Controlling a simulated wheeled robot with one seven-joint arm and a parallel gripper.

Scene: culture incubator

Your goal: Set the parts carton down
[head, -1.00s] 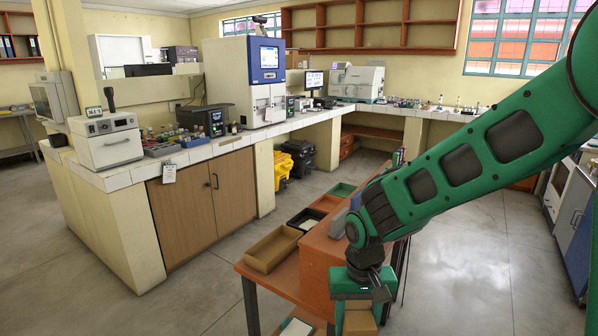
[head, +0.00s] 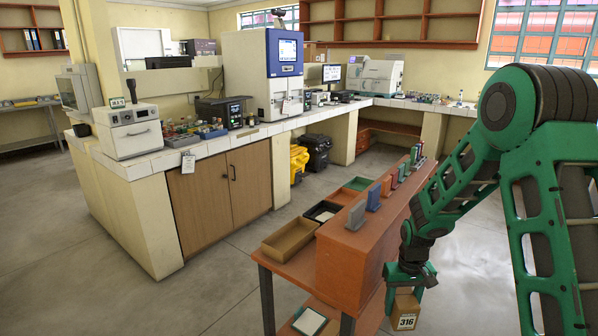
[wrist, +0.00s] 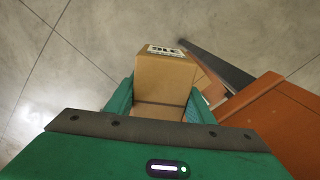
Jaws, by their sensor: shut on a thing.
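The parts carton (head: 405,311) is a small brown cardboard box with a white label reading 316. It hangs below my gripper (head: 411,284) at the lower right of the head view, just right of the orange-brown bench. In the wrist view the carton (wrist: 164,78) sits between the two green fingers of my gripper (wrist: 160,104), which are shut on it. Grey floor shows beyond it there, so it is held in the air. The carton's lower edge is near the bottom of the head view.
The orange-brown bench (head: 340,262) has a raised block with several upright coloured pieces. A tan tray (head: 289,240), a black tray (head: 322,212) and a green tray (head: 358,184) lie along its left side. A white-tiled counter (head: 200,150) stands behind. Grey floor (head: 215,290) is open at left.

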